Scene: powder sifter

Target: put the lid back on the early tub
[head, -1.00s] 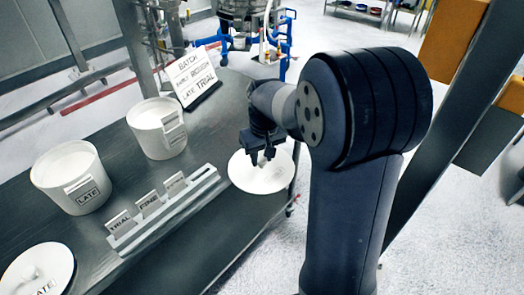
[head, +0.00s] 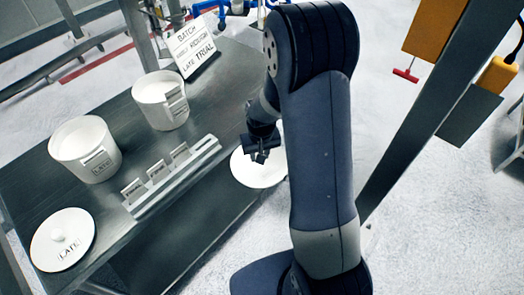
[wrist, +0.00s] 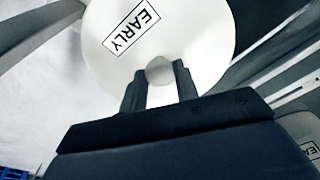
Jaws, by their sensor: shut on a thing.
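My gripper (head: 260,155) is shut on the knob of a round white lid (head: 255,172). The wrist view shows the lid (wrist: 190,40) marked EARLY, with the fingers on either side of its knob. A white tub with an EARLY label (wrist: 309,150) is partly visible at the wrist view's lower right.
A LATE tub (head: 72,143) stands open at the left of the dark table (head: 190,228). The LATE lid (head: 62,240) lies at the front left. A rack (head: 190,172) of small cards stands mid-table, and a batch sign (head: 190,47) stands at the back.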

